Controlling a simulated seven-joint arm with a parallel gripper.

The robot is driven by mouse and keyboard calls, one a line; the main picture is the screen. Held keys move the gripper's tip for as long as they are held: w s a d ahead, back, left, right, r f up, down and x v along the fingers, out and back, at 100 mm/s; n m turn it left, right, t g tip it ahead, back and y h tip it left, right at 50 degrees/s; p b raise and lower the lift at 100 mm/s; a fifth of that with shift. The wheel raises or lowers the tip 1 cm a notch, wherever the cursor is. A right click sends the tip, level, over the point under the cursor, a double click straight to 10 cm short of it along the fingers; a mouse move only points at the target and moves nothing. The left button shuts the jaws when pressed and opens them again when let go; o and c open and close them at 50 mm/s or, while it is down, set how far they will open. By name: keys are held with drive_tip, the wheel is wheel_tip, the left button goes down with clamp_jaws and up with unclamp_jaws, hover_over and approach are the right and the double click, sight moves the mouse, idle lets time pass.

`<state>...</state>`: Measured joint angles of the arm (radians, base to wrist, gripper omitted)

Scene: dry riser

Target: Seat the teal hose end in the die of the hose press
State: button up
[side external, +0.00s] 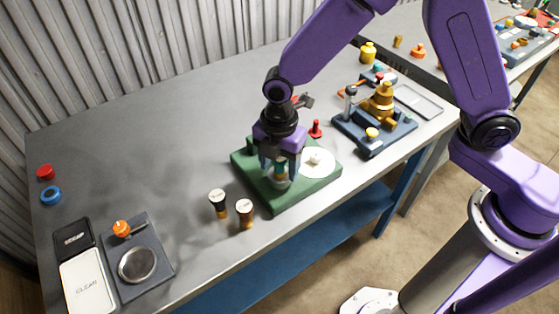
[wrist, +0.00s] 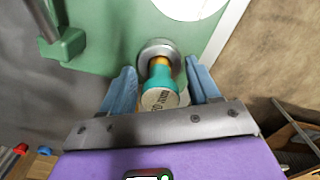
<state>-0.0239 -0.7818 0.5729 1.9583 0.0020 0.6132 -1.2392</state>
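The teal hose end (side external: 281,169) stands roughly upright at the grey round die (side external: 279,183) of the green hose press (side external: 295,194). In the wrist view, the teal hose end (wrist: 162,83) shows its pale lettered top, and its brass lower part reaches into the die ring (wrist: 158,47). How deep it sits is hidden. My gripper (side external: 281,170) is low over the die, with a finger on each side of the hose end. In the wrist view, my gripper (wrist: 162,75) looks open, with small gaps between fingers and hose end.
A white disc (side external: 317,161) and a red-topped post (side external: 315,129) are on the press. A blue fixture with a brass fitting (side external: 382,103) stands behind right. The table's left middle is clear.

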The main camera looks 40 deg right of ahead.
drive_tip(key=shift+r, duration=0.15)
wheel_tip(320, 180, up, 12)
drive_tip(key=shift+r, duration=0.1)
idle(0.3)
drive_tip(key=s+d+m, duration=1)
drive_tip(key=s+d, duration=1)
drive_tip(key=s, duration=0.1)
drive_tip(key=shift+s+d+m, duration=0.35)
drive_tip(key=shift+m, duration=0.05)
drive_tip(key=shift+c, duration=0.2)
